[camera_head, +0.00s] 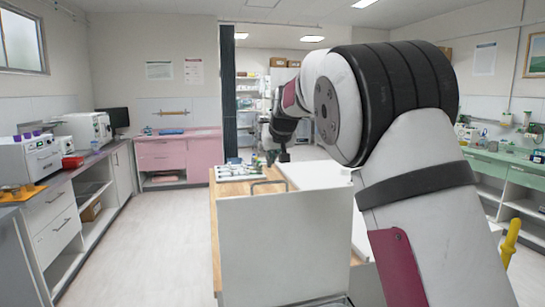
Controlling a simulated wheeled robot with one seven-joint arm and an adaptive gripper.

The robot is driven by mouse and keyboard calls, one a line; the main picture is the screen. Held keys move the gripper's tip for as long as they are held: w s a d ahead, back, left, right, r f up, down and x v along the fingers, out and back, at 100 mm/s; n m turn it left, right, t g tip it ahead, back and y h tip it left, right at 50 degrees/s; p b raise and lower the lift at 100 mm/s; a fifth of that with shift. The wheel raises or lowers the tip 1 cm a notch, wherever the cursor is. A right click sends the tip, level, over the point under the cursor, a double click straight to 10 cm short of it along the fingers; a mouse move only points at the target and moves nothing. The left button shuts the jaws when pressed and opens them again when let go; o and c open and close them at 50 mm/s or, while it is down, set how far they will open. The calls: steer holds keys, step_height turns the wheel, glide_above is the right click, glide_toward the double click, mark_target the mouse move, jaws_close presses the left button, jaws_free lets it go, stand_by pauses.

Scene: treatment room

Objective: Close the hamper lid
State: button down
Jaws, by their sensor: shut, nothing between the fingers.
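A flat white panel (285,245) stands upright in the near middle, and it looks like the raised hamper lid. A grey bar handle (268,183) shows at its top edge. Part of a pale rim shows below the panel at the bottom edge of the picture; most of the hamper body is hidden or out of frame. My arm reaches forward from the right, past the panel. My gripper (284,157) is small and dark, beyond the panel and above the table. It is shut and empty, apart from the lid and handle as far as I can tell.
A wooden table (232,190) stands behind the panel, with a tray of small items (241,173) and a white surface on its right. Grey counters (50,205) line the left, a pink cabinet (178,153) the back, green shelving (510,175) the right. The left floor is clear.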

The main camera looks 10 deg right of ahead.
steer(key=f, duration=0.1)
steer(key=f+p, duration=0.1)
steer(key=f, duration=0.1)
steer(key=f+p, duration=0.1)
steer(key=f, duration=0.1)
steer(key=shift+w, duration=0.3)
stand_by(0.5)
